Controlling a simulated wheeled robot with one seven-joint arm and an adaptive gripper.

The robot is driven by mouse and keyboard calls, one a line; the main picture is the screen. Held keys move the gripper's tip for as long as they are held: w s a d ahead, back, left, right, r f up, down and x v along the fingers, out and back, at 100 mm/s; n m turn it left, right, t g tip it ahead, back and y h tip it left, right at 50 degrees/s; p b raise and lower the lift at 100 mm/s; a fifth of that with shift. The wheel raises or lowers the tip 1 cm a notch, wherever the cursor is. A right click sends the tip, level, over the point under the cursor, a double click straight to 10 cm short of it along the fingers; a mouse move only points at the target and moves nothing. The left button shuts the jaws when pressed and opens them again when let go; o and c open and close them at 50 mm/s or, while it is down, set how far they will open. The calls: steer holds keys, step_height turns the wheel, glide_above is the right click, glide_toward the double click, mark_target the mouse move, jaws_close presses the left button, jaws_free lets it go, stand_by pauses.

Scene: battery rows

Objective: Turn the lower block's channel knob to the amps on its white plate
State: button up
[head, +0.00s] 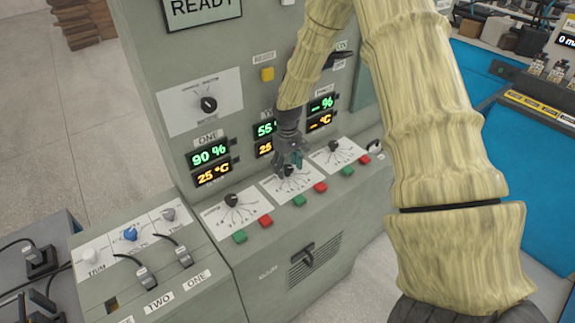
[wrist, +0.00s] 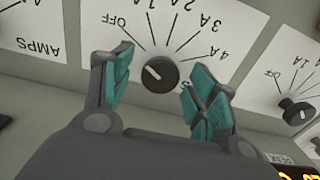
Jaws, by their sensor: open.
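My gripper (head: 291,164) is over the middle white dial plate (head: 268,187) on the cabinet's sloping ledge. In the wrist view my gripper (wrist: 157,75) is open, with a teal-padded finger on each side of the round black knob (wrist: 161,74); touching cannot be told. The plate (wrist: 205,50) appears upside down there, with lines marked OFF, 1A, 2A, 3A, 4A and a partly hidden 5. A short pale mark shows on the knob's left part, seemingly toward the OFF side. In the head view the knob (head: 288,170) is partly hidden by my gripper.
Similar knobs stand left (head: 232,200) and right (head: 333,145), with green and red buttons (head: 299,200) below the plates. Displays (head: 208,155) are above. A separate dial (head: 208,104) is on the upright face. A side console (head: 130,234) holds knobs and plugged cables.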

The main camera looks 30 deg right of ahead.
steer(key=c, duration=1)
steer(key=shift+c, duration=0.2)
steer(key=shift+m, duration=0.4)
steer(key=m, duration=1.1)
steer(key=shift+w, duration=0.1)
steer(key=o, duration=1)
